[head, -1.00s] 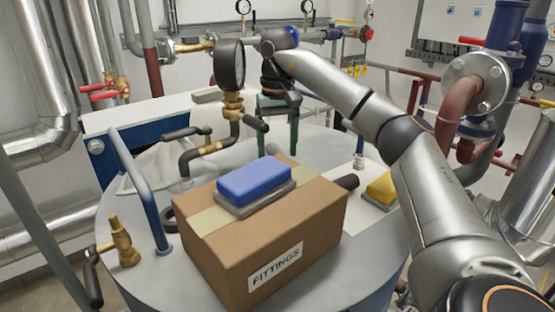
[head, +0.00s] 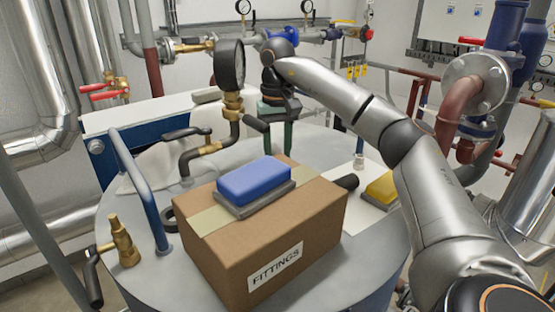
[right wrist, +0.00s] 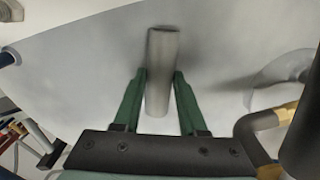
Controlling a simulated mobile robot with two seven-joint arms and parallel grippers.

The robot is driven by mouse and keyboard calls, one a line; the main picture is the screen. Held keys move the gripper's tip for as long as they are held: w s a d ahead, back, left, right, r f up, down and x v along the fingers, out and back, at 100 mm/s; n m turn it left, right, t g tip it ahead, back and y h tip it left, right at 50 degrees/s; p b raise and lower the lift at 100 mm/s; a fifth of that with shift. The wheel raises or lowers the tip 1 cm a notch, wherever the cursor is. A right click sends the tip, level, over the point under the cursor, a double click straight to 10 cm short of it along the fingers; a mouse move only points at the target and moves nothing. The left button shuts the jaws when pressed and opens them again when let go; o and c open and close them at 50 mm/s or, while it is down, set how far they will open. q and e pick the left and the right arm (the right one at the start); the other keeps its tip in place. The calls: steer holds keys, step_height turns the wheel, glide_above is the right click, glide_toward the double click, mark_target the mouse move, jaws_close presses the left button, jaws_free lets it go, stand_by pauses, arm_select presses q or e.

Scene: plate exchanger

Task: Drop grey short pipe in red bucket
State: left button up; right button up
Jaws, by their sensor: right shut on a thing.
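The grey short pipe (right wrist: 161,65) is a plain cylinder between the green fingers of my right gripper (right wrist: 158,88) in the right wrist view. The gripper is shut on it, and the pipe extends beyond the fingertips. In the head view my right gripper (head: 275,138) points down behind the cardboard box, over the far part of the round grey tank top. No red bucket shows in either view. My left gripper is not in view.
A cardboard box (head: 235,250) marked FITTINGS stands on the tank top (head: 375,255), with a blue-topped block (head: 253,180) on it. A pressure gauge (head: 230,66) on a brass-fitted pipe stands left of my right gripper. A yellow block (head: 382,187) lies at the right.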

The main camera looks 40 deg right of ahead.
jaws_close()
steer(key=shift+r, duration=4.95)
